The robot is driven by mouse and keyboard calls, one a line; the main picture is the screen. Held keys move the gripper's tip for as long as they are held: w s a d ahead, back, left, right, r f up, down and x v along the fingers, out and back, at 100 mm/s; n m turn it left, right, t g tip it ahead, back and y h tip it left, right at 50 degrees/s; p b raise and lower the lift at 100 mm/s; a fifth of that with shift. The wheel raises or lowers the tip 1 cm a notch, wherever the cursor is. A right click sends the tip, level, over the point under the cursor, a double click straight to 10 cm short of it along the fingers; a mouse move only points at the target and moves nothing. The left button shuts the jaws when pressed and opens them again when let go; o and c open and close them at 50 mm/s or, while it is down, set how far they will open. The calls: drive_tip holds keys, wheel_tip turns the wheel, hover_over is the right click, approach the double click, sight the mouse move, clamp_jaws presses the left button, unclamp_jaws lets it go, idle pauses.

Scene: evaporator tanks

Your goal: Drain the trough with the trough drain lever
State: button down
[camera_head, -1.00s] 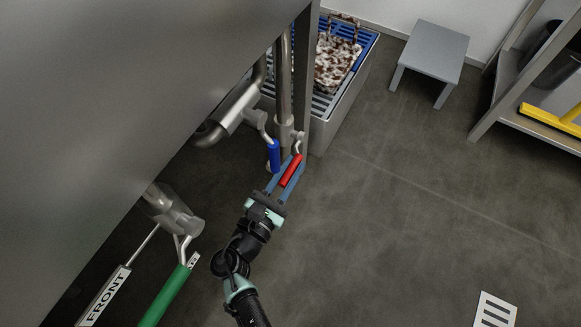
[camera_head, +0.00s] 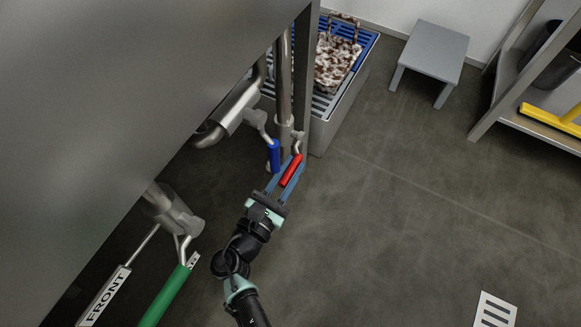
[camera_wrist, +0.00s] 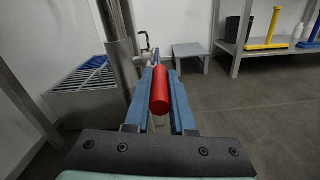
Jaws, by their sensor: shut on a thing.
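My gripper (camera_head: 285,178) is shut on a red lever handle (camera_head: 292,169), with one blue finger on each side of it. In the wrist view the red handle (camera_wrist: 160,91) lies lengthwise between the fingers (camera_wrist: 161,110), pointing away from me. The red handle joins a bent metal rod at a vertical steel pipe (camera_head: 284,90). A blue lever handle (camera_head: 274,156) hangs just left of it, close to my fingers. A green lever handle (camera_head: 165,296) is at the lower left, apart from my gripper. No handle in view bears a readable trough label.
A large steel tank (camera_head: 130,110) fills the upper left, with a leg (camera_head: 303,90) close behind my gripper. A grated floor basin (camera_head: 340,108) stands beyond. A grey stool (camera_head: 436,50) and a shelf (camera_head: 505,90) are at the right. The middle floor is clear.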

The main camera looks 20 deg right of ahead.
drive_tip(key=r+p, duration=0.1)
drive_tip(key=p, duration=0.3)
drive_tip(key=shift+r+g+y, duration=0.2)
drive_tip(key=shift+g+y, duration=0.1)
drive_tip(key=shift+y, duration=0.1)
drive_tip(key=r+y+p, duration=0.1)
drive_tip(key=p, duration=0.3)
drive_tip(key=shift+g+p, duration=0.4)
drive_tip(key=shift+p, duration=0.8)
drive_tip(key=shift+y, duration=0.3)
drive_tip(key=shift+f, duration=0.15)
drive_tip(key=c, duration=0.8)
unclamp_jaws()
drive_tip(key=shift+d, duration=0.1)
drive_tip(key=shift+o, duration=0.2)
